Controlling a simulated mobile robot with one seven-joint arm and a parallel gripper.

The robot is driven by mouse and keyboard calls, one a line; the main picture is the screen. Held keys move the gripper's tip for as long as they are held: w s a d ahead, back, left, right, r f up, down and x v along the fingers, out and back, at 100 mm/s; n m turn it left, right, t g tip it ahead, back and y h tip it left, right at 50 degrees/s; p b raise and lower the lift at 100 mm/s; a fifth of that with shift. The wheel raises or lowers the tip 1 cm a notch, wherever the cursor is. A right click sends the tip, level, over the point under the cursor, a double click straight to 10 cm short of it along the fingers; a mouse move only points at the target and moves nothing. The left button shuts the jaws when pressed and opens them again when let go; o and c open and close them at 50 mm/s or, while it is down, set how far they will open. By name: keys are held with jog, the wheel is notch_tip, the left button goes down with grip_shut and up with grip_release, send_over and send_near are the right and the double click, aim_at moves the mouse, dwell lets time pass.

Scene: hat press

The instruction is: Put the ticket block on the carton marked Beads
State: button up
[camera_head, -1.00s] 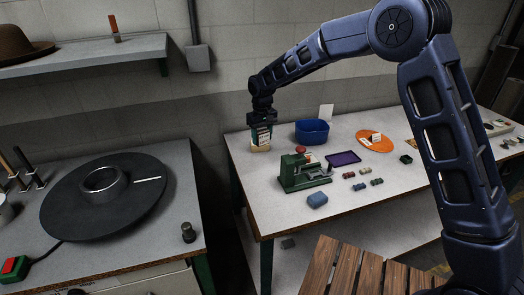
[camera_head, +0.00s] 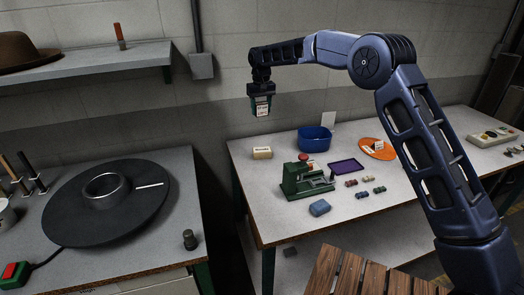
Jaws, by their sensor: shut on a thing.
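My gripper (camera_head: 261,98) is shut on a small pale block with reddish marks, which I take to be the ticket block (camera_head: 262,109). It hangs upright in the air above the far left of the grey worktable. A small cream carton (camera_head: 262,153) stands on the table almost straight below the gripper, clearly apart from the block. The print on its front is too small to read. A small white item with print (camera_head: 378,145) is on the orange round mat (camera_head: 368,151); I cannot read which thing is marked Beads.
A blue bin (camera_head: 314,140), a white upright card (camera_head: 328,119), a green press with a red knob (camera_head: 304,178), a purple tray (camera_head: 346,166) and a blue block (camera_head: 320,208) share the table. Several small coloured pieces lie in front of the tray. A wall shelf (camera_head: 80,62) is at left.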

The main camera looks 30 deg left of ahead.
aim_at(262, 149)
jog(key=shift+m, duration=0.3)
jog(key=w+f, duration=0.1)
jog(key=f, duration=1.2)
jog(key=w+a+f, duration=0.1)
jog(key=f, duration=0.5)
jog(key=shift+w+f, duration=0.15)
jog(key=shift+w, duration=0.15)
jog(key=shift+f, duration=0.2)
jog(key=o, duration=1)
jog(key=shift+r, duration=0.1)
notch_tip(262, 149, up, 12)
jog(key=shift+r, duration=0.1)
